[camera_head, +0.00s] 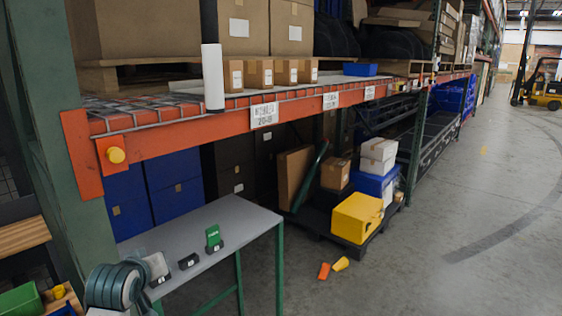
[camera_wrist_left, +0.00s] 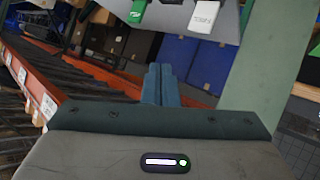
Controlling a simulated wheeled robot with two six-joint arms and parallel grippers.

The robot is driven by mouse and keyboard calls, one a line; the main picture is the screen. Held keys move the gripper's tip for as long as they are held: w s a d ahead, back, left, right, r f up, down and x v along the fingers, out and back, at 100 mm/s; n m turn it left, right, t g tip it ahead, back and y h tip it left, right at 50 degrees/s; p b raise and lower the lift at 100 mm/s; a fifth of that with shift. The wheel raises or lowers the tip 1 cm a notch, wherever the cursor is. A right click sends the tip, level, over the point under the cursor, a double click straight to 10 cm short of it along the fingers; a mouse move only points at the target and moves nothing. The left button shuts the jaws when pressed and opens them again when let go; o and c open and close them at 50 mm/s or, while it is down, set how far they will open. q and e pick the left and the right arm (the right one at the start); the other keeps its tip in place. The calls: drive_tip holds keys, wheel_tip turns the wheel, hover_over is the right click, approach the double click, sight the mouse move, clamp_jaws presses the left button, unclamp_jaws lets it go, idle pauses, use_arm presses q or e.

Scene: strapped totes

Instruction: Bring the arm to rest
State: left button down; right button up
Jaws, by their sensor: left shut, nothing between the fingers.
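My left gripper (camera_wrist_left: 160,84) shows in the left wrist view with its two blue-grey fingers together, shut and empty. Part of my left arm (camera_head: 115,288) shows at the lower left of the head view, by the near end of the grey table (camera_head: 205,228). I cannot make out the fingertips there. The wrist view is tilted over, with the table edge (camera_wrist_left: 222,18) at its top, apart from the fingers. My right gripper is in neither view.
A green item (camera_head: 213,238) and a small dark holder (camera_head: 189,261) stand on the table. An orange rack beam (camera_head: 225,117) runs behind it. A yellow tote (camera_head: 357,217) sits on a low dark pallet; orange and yellow pieces lie on the floor. The right aisle is open; a forklift (camera_head: 540,88) stands far off.

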use_arm(q)
drive_tip(key=s+d+f+m+g, duration=0.25)
drive_tip(key=s+f+g, duration=0.25)
drive_tip(key=s+f, duration=1.35)
drive_tip(key=s+f+m+g, duration=0.2)
drive_tip(key=s+f, duration=0.1)
drive_tip(key=s, duration=0.6)
drive_tip(key=s+f+m+g, duration=0.1)
drive_tip(key=s+f, duration=0.2)
drive_tip(key=s, duration=0.6)
drive_tip(key=s+a+f+g+b, duration=0.1)
drive_tip(key=a+f+b, duration=0.15)
drive_tip(key=f, duration=1.65)
drive_tip(key=a+f+g+b, duration=0.1)
drive_tip(key=f+b, duration=0.2)
drive_tip(key=f, duration=1.5)
drive_tip(key=s+f+b, duration=0.4)
drive_tip(key=s+f, duration=1.4)
drive_tip(key=f, duration=0.5)
drive_tip(key=shift+a+g+b, duration=0.3)
drive_tip(key=shift+g+b, duration=0.1)
drive_tip(key=shift+s, duration=0.1)
